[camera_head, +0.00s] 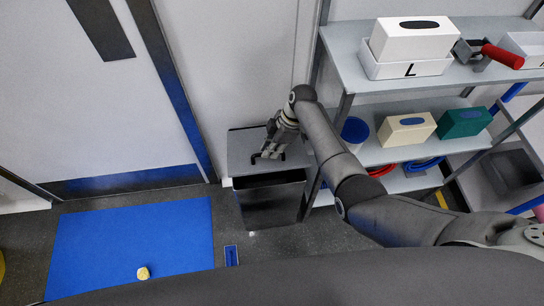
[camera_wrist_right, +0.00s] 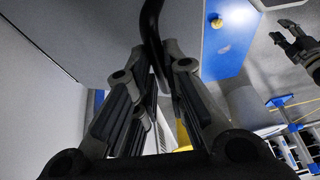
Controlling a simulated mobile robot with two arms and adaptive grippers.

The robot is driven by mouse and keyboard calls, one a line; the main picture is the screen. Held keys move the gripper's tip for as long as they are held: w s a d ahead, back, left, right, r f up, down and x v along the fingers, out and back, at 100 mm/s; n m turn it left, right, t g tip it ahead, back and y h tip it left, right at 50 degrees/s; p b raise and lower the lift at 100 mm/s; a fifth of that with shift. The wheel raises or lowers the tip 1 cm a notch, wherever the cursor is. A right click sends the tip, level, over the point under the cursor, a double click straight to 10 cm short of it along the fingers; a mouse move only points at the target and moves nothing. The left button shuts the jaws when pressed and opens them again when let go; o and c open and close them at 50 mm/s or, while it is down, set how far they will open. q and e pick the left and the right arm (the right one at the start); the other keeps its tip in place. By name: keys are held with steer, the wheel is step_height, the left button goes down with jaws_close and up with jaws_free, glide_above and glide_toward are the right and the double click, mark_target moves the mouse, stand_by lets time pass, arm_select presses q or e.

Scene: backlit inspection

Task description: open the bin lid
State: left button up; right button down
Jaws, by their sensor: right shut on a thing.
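The bin (camera_head: 270,207) stands against the wall, left of the shelf rack, with a dark front. Its grey lid (camera_head: 240,146) is on top. A dark band shows below the lid's front edge; I cannot tell whether it is a gap. My right gripper (camera_head: 272,151) reaches down over the lid and is shut on the black lid handle (camera_head: 255,157). In the right wrist view the handle (camera_wrist_right: 151,22) runs between the fingers of my right gripper (camera_wrist_right: 158,58). My left gripper (camera_wrist_right: 297,42) shows there at the upper right, fingers apart and empty, away from the bin.
The shelf rack (camera_head: 345,75) with boxes stands close to the right of the bin and my right arm. A blue mat (camera_head: 130,240) with a small yellow object (camera_head: 143,273) lies before the door (camera_head: 110,110) on the left.

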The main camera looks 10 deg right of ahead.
steer(key=w+r, duration=0.4)
steer(key=shift+r+b, duration=0.25)
steer(key=shift+b, duration=0.1)
steer(key=shift+w+d, duration=0.1)
